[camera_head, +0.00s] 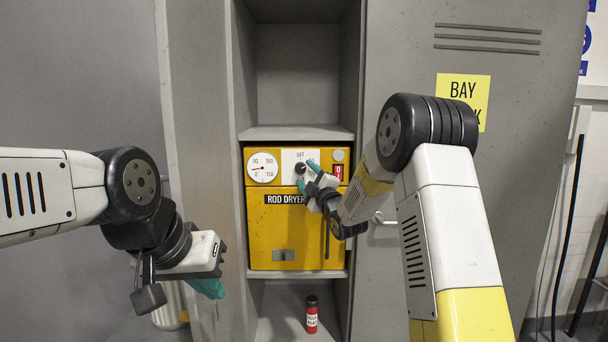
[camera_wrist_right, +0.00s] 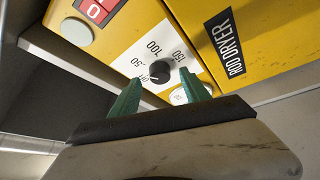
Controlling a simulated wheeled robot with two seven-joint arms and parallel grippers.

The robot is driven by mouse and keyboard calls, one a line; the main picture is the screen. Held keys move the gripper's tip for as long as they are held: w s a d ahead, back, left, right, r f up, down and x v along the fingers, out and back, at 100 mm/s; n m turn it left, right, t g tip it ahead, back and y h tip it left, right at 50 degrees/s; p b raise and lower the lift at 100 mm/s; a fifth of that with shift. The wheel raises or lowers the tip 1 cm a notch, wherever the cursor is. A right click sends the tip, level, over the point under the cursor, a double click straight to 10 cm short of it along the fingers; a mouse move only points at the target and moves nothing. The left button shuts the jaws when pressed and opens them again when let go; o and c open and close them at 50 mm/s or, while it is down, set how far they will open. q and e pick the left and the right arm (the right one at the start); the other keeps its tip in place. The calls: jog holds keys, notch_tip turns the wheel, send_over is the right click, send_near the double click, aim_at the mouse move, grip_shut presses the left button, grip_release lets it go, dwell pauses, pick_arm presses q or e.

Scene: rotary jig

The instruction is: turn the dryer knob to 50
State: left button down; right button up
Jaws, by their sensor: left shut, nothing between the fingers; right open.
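The yellow rod dryer (camera_head: 296,232) sits on a shelf in the grey cabinet. Its black knob (camera_head: 300,168) is on a white panel under the word OFF; in the right wrist view the knob (camera_wrist_right: 160,71) is ringed by 50, 100 and 150. A light mark on it seems to face OFF, though it is small. My right gripper (camera_head: 306,176) is open at the panel. Its teal fingertips (camera_wrist_right: 160,84) stand either side of and just short of the knob, with no clear contact. My left gripper (camera_head: 208,288) is shut and empty, low at left.
A round gauge (camera_head: 262,167) is left of the knob, and a red switch (camera_head: 338,172) is right of it. A red canister (camera_head: 312,315) stands on the lower shelf. The cabinet door (camera_head: 385,60) is beside my right arm. The shelf above is empty.

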jog(key=v, duration=0.5)
jog(key=shift+s+d+f, duration=0.1)
jog(key=shift+s+d, duration=0.1)
jog(key=shift+s, duration=0.1)
jog(key=s+d+r+m+g+h, duration=0.2)
jog(key=s+d+m+g+h, duration=0.3)
jog(key=s+d+m, duration=0.6)
jog(key=s+f+m+g, duration=0.3)
jog(key=s+g, duration=0.1)
jog(key=s, duration=1)
jog(key=s+f+m+g+h, duration=0.1)
jog(key=s+f+m+g, duration=0.2)
jog(key=s, duration=1.2)
jog(key=shift+s+a+f+m+g, duration=0.2)
jog(key=shift+a+f+m+g, duration=0.1)
jog(key=shift+a+f+g, duration=0.2)
